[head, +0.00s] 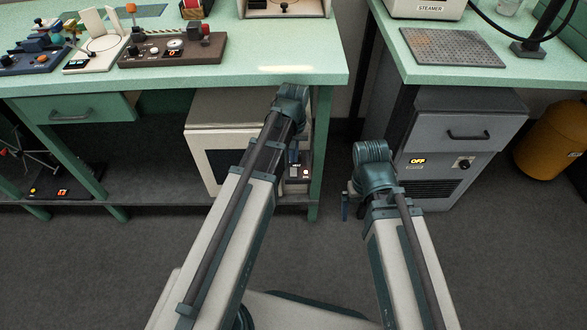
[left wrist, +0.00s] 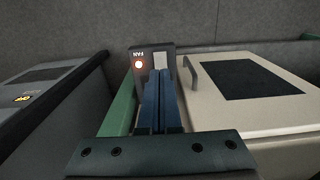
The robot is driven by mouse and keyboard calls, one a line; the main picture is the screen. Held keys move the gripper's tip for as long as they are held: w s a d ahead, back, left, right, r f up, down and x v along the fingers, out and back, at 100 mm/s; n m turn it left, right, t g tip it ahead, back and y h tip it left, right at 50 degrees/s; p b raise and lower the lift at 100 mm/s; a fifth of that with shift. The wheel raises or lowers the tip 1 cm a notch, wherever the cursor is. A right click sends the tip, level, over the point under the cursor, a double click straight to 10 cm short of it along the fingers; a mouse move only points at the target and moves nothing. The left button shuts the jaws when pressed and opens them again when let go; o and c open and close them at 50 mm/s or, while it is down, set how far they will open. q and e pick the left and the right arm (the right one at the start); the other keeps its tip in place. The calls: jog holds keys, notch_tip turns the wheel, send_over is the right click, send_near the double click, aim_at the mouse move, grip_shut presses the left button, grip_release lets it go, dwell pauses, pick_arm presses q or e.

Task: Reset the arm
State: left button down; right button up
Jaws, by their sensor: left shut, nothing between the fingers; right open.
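In the left wrist view my left gripper (left wrist: 160,78) is shut and empty. Its two blue fingers lie side by side and point toward a dark box marked FAN (left wrist: 138,62), which has a lit red-orange lamp. I cannot tell whether the fingers touch it. My right arm is bent lower down, left of the grey cabinet. My right gripper (head: 351,206) is open, mostly hidden behind its wrist, with a finger showing over the floor.
A green bench (head: 270,67) holds several small devices at the left. A cream cabinet (head: 207,160) stands beneath it. Another bench on the right carries a steamer (head: 428,8) and a perforated plate (head: 452,48). A grey cabinet (head: 465,152) reads OFF. Open floor lies between the benches.

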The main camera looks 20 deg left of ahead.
pick_arm(q)
jog(key=s+d+r+m+p, duration=0.2)
jog(key=s+d+r+p, duration=0.1)
jog(key=r+p, duration=0.5)
jog(key=s+d+r+m+p, duration=0.2)
jog(key=s+d+r+p, duration=0.2)
jog(key=s+r+p, duration=0.2)
jog(key=s+d+r+m+y+p, duration=0.1)
jog(key=s+d+r+m+p, duration=0.2)
jog(key=r+p, duration=0.8)
jog(key=shift+s+d, duration=0.25)
jog(key=shift+s, duration=0.9)
